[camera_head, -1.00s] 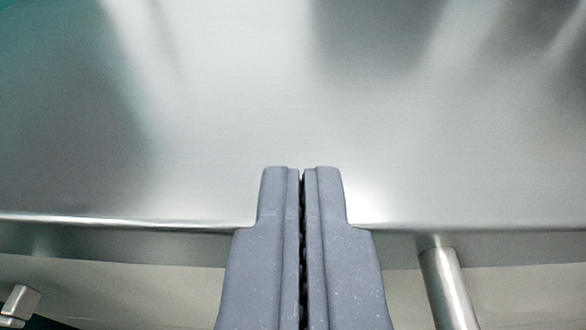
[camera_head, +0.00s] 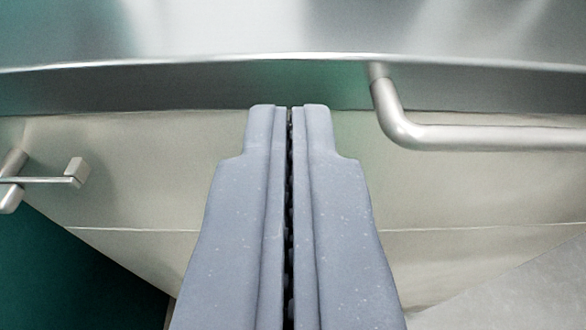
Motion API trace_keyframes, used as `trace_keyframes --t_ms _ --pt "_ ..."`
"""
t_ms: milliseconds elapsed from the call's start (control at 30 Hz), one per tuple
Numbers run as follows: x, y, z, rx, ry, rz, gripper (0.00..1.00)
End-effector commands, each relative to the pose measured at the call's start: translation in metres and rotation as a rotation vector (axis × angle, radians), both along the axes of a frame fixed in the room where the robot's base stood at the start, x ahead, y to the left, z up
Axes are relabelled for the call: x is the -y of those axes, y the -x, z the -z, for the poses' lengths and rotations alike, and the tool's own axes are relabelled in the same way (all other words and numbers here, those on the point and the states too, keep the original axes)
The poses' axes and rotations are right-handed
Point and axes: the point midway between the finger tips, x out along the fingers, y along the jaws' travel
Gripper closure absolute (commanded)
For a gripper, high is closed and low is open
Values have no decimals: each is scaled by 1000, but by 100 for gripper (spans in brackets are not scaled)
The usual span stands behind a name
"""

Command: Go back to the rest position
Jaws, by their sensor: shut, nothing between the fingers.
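My gripper (camera_head: 290,112) is in the middle of the camera view, its two grey-blue fingers pressed together with nothing between them. Its tips show in front of the edge of a shiny metal surface (camera_head: 250,30) and the pale front panel (camera_head: 130,155) below it. I cannot tell how far the tips are from the panel. The fingers hide part of the panel.
A metal bar handle (camera_head: 480,137) sticks out from the front at the right. A smaller metal fitting (camera_head: 45,180) is at the left. A dark green area (camera_head: 70,270) lies at lower left, and a grey floor-like area (camera_head: 520,285) at lower right.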

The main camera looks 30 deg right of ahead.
Motion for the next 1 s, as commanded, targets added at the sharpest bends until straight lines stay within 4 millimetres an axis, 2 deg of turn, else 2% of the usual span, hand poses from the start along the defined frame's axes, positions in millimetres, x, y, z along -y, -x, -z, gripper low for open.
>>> trace_keyframes --t_ms 133,400,467,567,667,800,1000 --pt "-4 7 6 -1 -1 -1 100" --pt "-6 10 4 -1 0 -2 100" --pt "-10 8 -2 2 -3 -11 100" --pt "-26 -2 -26 6 -16 -55 100" --pt "-55 -16 -72 10 -31 -132 100" --pt "-102 -27 -152 9 -44 -257 100" --pt "-149 -16 -270 7 -31 -392 100"
